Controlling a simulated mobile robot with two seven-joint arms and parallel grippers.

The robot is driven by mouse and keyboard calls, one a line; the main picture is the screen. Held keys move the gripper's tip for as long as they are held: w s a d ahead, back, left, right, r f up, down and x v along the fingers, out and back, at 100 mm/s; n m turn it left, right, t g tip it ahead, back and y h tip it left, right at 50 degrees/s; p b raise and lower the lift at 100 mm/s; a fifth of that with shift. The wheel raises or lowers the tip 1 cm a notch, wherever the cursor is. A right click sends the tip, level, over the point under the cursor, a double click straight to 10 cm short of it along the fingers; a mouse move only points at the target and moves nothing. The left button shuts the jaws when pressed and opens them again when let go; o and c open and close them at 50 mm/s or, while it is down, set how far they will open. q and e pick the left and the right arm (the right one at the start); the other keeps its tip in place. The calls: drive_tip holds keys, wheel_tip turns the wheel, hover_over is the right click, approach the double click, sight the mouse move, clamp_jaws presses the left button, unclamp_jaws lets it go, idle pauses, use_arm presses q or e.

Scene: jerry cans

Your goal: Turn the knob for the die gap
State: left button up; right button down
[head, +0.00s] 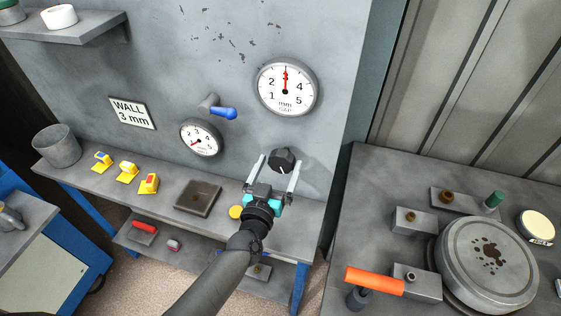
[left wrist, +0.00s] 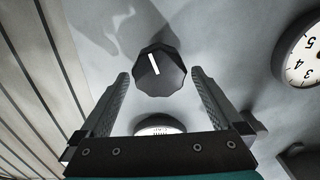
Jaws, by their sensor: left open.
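A black faceted knob (head: 285,160) with a white pointer line sits on the grey wall panel. Above it is a large round gauge (head: 286,87) marked in mm, its red needle pointing straight up at about 3. A sign (head: 132,113) reads "WALL 3 mm". My left gripper (head: 277,172) is open, with its fingers either side of the knob in the head view. In the left wrist view the knob (left wrist: 160,70) lies just beyond and between the open fingertips (left wrist: 160,75); no contact shows. The right gripper is not in view.
A smaller gauge (head: 201,138) and a blue-handled lever (head: 224,113) are on the panel to the left. A shelf below holds a grey bucket (head: 57,145), yellow pieces and a dark tray (head: 198,196). A bench with an orange-handled tool (head: 374,281) stands at right.

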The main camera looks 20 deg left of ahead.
use_arm(q)
drive_tip(key=shift+w, duration=0.85)
drive_tip(key=shift+c, duration=0.4)
drive_tip(key=c, duration=1.2)
drive_tip(key=shift+o, duration=0.2)
drive_tip(key=shift+n, duration=0.3)
